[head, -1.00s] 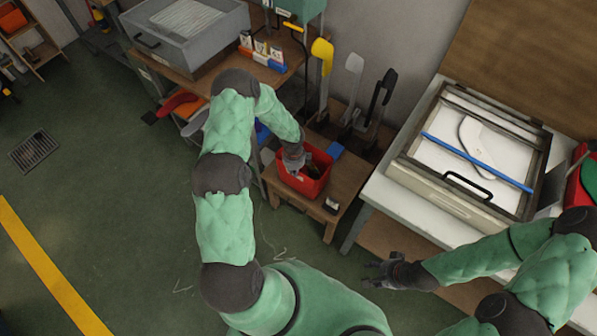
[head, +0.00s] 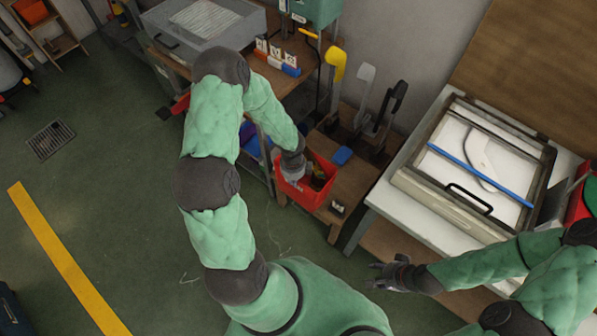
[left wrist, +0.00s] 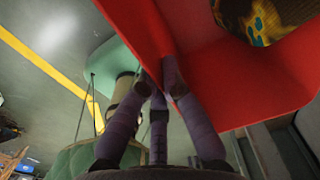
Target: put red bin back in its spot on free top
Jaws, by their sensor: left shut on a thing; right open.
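The red bin (head: 323,162) is at the left edge of the low wooden table (head: 355,185) in the head view. It holds a dark item with yellow patterning, which also shows in the left wrist view (left wrist: 270,18). My left gripper (head: 293,172) is shut on the bin's near-left wall. In the left wrist view, the fingers (left wrist: 160,88) meet at the red wall (left wrist: 235,85). The bin's underside is hidden, so I cannot tell if it touches the table. My right gripper (head: 375,275) is open and empty, in front of the white bench.
A blue item (head: 342,156) and a small black-and-white item (head: 337,208) lie on the wooden table. Upright foot-shaped boards (head: 362,95) stand behind it. The white bench with a framed tray (head: 470,165) is at the right.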

